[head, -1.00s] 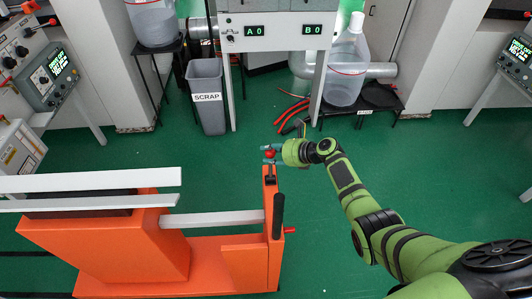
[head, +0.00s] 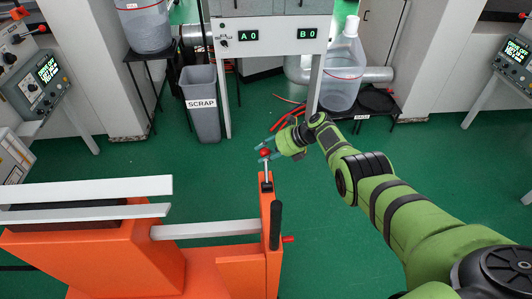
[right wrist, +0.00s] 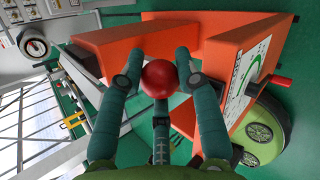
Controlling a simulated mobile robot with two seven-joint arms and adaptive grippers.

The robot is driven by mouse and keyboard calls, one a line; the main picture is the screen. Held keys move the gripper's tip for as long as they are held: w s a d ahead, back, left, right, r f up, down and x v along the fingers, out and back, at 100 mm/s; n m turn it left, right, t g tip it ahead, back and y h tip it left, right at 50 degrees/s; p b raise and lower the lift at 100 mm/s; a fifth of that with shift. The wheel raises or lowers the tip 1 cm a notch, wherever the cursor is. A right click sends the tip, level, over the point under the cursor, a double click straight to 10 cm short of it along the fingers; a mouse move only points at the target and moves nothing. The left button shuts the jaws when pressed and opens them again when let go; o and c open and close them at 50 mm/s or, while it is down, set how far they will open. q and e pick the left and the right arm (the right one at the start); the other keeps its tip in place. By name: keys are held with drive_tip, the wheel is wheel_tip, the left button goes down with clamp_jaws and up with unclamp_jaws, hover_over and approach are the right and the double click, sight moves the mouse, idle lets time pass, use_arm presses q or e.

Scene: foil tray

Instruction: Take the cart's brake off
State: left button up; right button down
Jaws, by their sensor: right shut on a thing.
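The orange cart (head: 225,268) stands at the lower left in the head view. Its brake lever (head: 266,171) is a thin metal rod rising from a slot on top of the orange post. A red ball knob (head: 265,153) tops the lever. My right gripper (head: 264,151) comes in from the upper right and is shut on this knob. In the right wrist view the red knob (right wrist: 160,79) sits between the dark teal fingers, and the rod below it is mostly hidden. My left gripper is not in view.
A black handle (head: 275,225) and a small red peg (head: 288,239) are close beside the lever. Pale rails (head: 85,190) top the cart on the left. The scrap bin (head: 201,112) and a bench (head: 268,34) stand behind. Green floor is open between them.

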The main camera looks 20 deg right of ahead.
drive_tip(key=shift+s+a+f, duration=0.1)
drive_tip(key=shift+s+f, duration=0.1)
drive_tip(key=c, duration=0.9)
unclamp_jaws()
drive_tip(key=shift+o, duration=0.2)
drive_tip(key=shift+w, duration=0.15)
drive_tip(key=shift+v, duration=0.8)
drive_tip(key=v, duration=1)
drive_tip(key=shift+r, duration=0.2)
drive_tip(key=shift+f, duration=0.1)
